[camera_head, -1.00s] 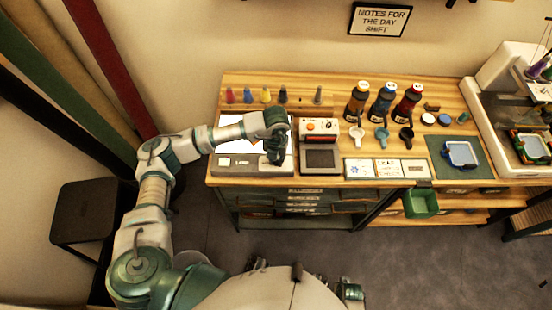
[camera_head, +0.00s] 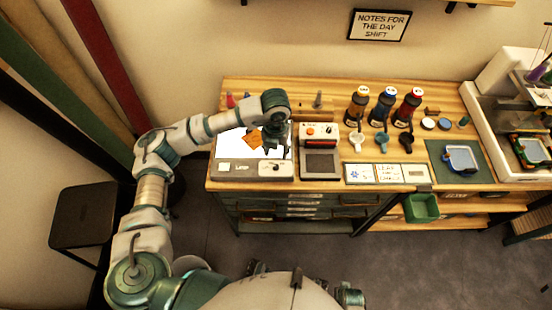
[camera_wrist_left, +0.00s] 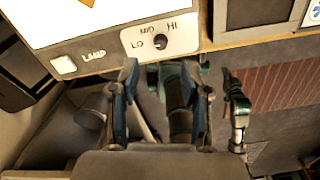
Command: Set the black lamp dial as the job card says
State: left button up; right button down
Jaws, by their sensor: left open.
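The black lamp dial (camera_head: 277,167) is on the front panel of the lightbox labelled LAMP (camera_head: 240,172). In the left wrist view the dial (camera_wrist_left: 160,42) stands among the marks LO, MID and HI; a pale pointer line shows but its exact setting is hard to read. My left gripper (camera_head: 273,143) is above the lit white plate, just behind the dial. In the left wrist view it (camera_wrist_left: 165,95) is open and empty, its fingers apart from the dial. Cards (camera_head: 388,173) lie at the table's front edge, their writing too small to read surely.
A pale square button (camera_wrist_left: 64,65) is left of the dial. An orange piece (camera_head: 252,141) lies on the lit plate. Bottles (camera_head: 384,105) and scoops are further right. A wall sign (camera_head: 379,22) hangs behind.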

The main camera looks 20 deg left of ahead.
pick_arm(q)
notch_tip(320, 180, up, 4)
jog(key=shift+r, duration=0.1)
dwell(0.6)
